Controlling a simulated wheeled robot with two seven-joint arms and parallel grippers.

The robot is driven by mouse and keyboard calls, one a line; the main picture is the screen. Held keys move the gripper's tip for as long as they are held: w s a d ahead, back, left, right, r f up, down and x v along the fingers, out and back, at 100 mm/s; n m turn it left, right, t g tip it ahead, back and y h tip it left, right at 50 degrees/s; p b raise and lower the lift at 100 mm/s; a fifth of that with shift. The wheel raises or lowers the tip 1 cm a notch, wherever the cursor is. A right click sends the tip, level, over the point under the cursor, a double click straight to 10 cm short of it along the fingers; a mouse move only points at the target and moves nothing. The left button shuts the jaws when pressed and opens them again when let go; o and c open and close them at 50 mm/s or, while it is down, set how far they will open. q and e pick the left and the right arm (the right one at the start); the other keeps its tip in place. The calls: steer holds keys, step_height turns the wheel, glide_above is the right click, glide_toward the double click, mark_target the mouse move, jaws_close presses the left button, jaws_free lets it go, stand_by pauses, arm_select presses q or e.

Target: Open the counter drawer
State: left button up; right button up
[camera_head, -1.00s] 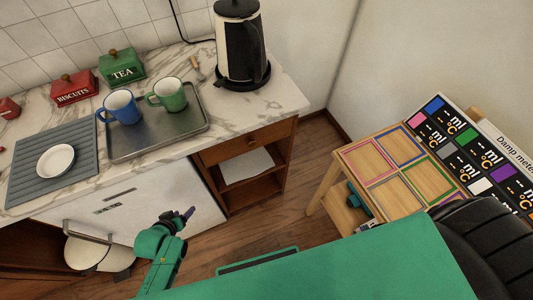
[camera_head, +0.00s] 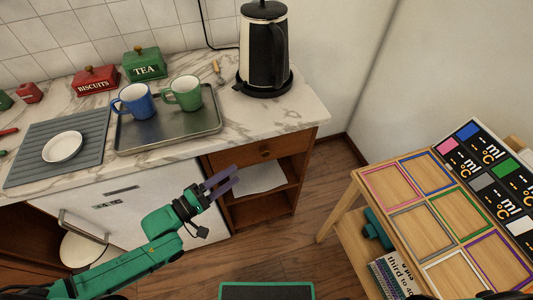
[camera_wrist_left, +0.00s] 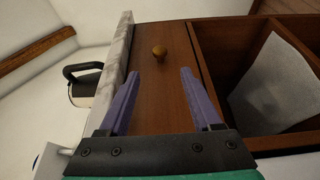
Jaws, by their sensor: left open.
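The counter drawer (camera_head: 240,155) is a brown wooden front with a small round knob (camera_head: 265,153), under the marble counter at its right end. It looks shut. In the left wrist view the drawer front (camera_wrist_left: 166,100) lies ahead, with its knob (camera_wrist_left: 159,51) beyond the fingertips and roughly between them. My left gripper (camera_head: 222,180) has purple fingers, is open and empty, and is in front of the drawer, left of and below the knob in the head view. It also shows in the left wrist view (camera_wrist_left: 160,80). My right gripper is not seen.
Open shelves (camera_head: 262,207) with a white sheet (camera_head: 258,179) lie below the drawer. A kettle (camera_head: 264,55) and a tray (camera_head: 205,122) with two mugs stand on the counter. A wooden table (camera_head: 350,208) stands at the right. Floor between is clear.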

mark_target(265, 156)
arm_select(q)
steer(key=x, duration=1.3)
steer(key=shift+d, duration=0.15)
jaws_close()
stand_by(0.6)
